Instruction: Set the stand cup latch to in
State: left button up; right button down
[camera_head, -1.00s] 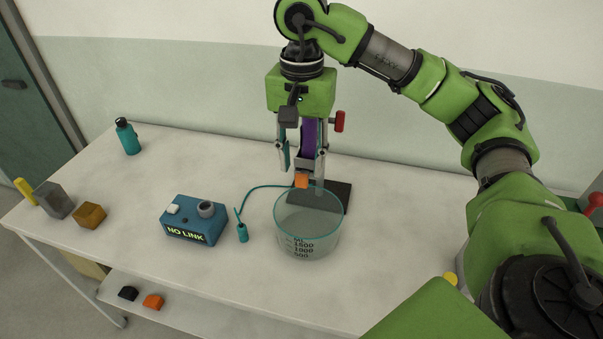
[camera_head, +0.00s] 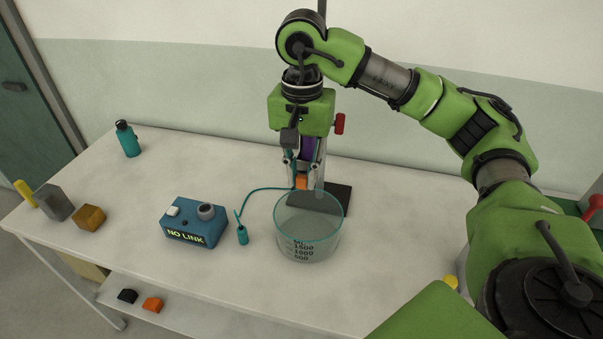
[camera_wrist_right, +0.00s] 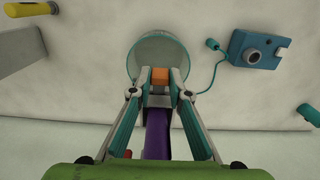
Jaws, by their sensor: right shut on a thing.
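My right gripper (camera_wrist_right: 160,88) points down and is shut on the orange piece, with one finger on each side in the wrist view. The contact itself is partly hidden. My left gripper is not in view.
A glass beaker (camera_head: 308,235) stands directly in front of the stand. A blue "NO LINK" box (camera_head: 194,223), a teal probe on a cable (camera_head: 242,235), a teal bottle (camera_head: 128,138) and blocks (camera_head: 90,217) are further left. A red knob (camera_head: 339,123) is right of the gripper.

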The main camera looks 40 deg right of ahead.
jog(key=shift+w+d+b, duration=0.35)
jog(key=shift+w+d, duration=0.1)
jog(key=shift+d, duration=0.1)
jog(key=shift+r, duration=0.1)
jog(key=c, duration=2.2)
grip_release()
jog(key=shift+c, duration=0.2)
jog(key=o, duration=0.4)
jog(key=shift+c, duration=0.2)
jog(key=shift+w+d, duration=0.1)
jog(key=shift+r, duration=0.15)
notch_tip(320, 180, up, 12)
jog(key=shift+f, duration=0.25)
